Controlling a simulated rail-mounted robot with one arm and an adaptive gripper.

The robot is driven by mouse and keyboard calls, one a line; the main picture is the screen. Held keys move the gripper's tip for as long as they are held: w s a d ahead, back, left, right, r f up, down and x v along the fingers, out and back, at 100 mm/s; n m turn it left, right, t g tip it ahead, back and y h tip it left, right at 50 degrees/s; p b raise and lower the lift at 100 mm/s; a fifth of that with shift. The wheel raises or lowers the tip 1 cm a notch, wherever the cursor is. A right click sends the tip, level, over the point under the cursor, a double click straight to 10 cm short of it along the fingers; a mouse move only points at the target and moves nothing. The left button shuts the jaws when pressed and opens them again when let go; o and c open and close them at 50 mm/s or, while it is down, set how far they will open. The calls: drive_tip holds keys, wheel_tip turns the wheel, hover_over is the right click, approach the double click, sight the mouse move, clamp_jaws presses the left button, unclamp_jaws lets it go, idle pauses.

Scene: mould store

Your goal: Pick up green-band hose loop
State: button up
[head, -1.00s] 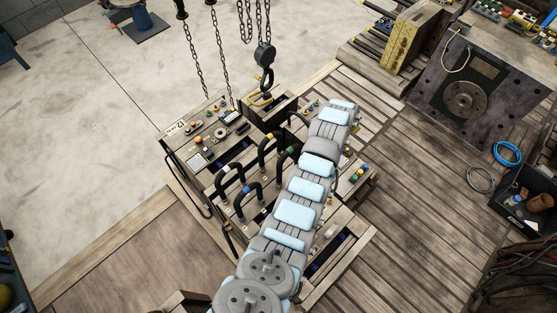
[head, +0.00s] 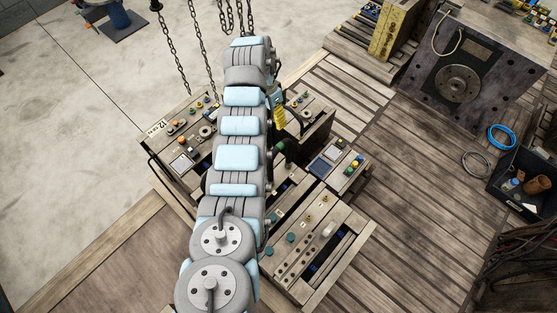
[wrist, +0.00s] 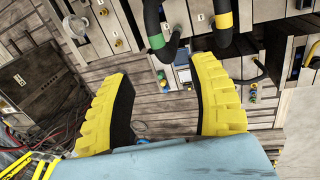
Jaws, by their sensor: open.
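The green-band hose loop is a black bent hose with a green band (wrist: 157,42), at the top middle of the wrist view. In the head view only a short piece with the green band (head: 279,147) shows beside my arm. My gripper (wrist: 158,68) has two yellow ridged fingers with dark pads, spread wide with nothing between them. In the wrist view the green band lies just above the gap between the fingertips, apart from both. A yellow-band hose (wrist: 224,20) hangs to the right of the green one.
The hoses stand among wooden modules with knobs and plugs (head: 320,232). My arm covers much of this bench in the head view. Chains (head: 200,45) hang behind it. A dark block with a round flange (head: 458,84) and a black bin (head: 508,199) stand at the right.

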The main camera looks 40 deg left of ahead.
sight(279, 144)
drive_tip(key=shift+d+f, duration=0.5)
drive_tip(key=shift+f, duration=1.4)
drive_tip(key=shift+d+f, duration=0.45)
drive_tip(key=shift+f, duration=1.4)
drive_tip(key=shift+d+f, duration=0.5)
drive_tip(key=shift+f, duration=1.4)
drive_tip(key=shift+d+f, duration=0.2)
drive_tip(key=shift+f, duration=0.85)
clamp_jaws()
